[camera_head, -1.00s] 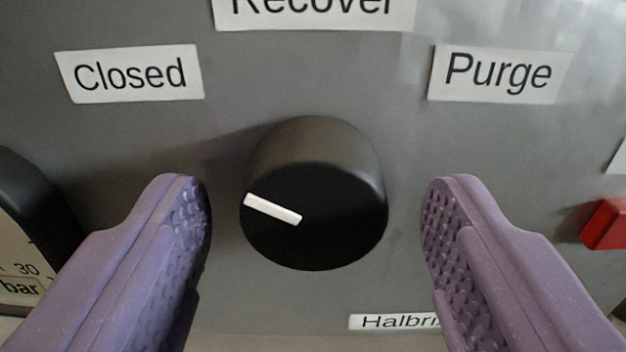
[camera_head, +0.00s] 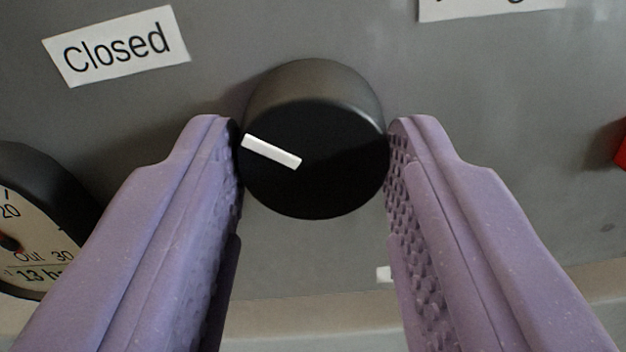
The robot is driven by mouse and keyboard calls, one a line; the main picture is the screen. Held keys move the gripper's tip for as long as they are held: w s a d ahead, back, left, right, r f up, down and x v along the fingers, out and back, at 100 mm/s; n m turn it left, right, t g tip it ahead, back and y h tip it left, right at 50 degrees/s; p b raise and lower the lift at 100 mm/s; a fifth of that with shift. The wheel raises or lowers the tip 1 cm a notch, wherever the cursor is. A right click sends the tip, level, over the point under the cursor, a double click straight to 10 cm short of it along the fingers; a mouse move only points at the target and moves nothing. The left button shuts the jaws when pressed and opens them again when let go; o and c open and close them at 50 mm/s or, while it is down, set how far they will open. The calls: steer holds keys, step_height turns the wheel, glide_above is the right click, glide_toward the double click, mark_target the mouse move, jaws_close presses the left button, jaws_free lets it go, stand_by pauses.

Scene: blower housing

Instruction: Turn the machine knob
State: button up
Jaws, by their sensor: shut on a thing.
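The machine knob (camera_head: 325,185) is a round black knob on a grey panel, in the upper middle of the view. Its white pointer (camera_head: 271,151) points to the left and slightly up, toward the side of the "Closed" label (camera_head: 116,46). My gripper (camera_head: 314,155) has purple, studded fingers, one on each side of the knob. The fingertips touch the knob's left and right sides and are shut on it. The knob's far side and base are partly hidden.
A round gauge (camera_head: 35,245) with a black rim sits at the lower left. Another label (camera_head: 480,8) is cut off at the top right. A red part (camera_head: 621,153) shows at the right edge.

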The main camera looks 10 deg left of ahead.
steer(key=m, duration=0.5)
steer(key=shift+m+p, duration=0.35)
steer(key=shift+m, duration=2.15)
steer(key=o, duration=1)
steer(key=shift+o, duration=0.2)
steer(key=shift+s, duration=0.15)
steer(key=s+p, duration=0.1)
steer(key=s, duration=0.6)
steer(key=shift+s+p, duration=0.3)
steer(key=shift+p, duration=0.1)
